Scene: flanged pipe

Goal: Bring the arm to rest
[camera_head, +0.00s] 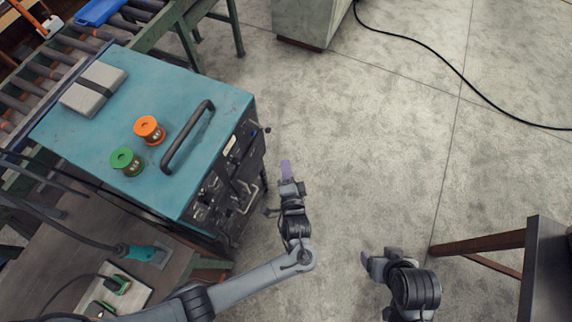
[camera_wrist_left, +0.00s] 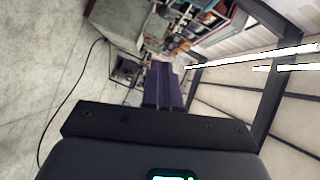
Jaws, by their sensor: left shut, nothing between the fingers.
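My left gripper (camera_head: 286,169) is over the open floor just right of the teal cabinet, at the end of my left arm. Its purple fingers are together with nothing between them. In the left wrist view the same fingers (camera_wrist_left: 164,86) show side by side and closed, with floor and distant furniture beyond. My right gripper (camera_head: 366,259) is at the lower right, with a purple fingertip pointing up and left; I cannot tell whether its fingers are apart. Neither gripper touches anything that I can see.
The teal cabinet (camera_head: 215,97) with a black handle (camera_head: 187,137), an orange spool (camera_head: 149,129) and a green spool (camera_head: 126,161) stands close left of my left gripper. A dark table (camera_head: 548,270) stands at the lower right. The concrete floor between is clear. A black cable (camera_head: 440,62) lies farther off.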

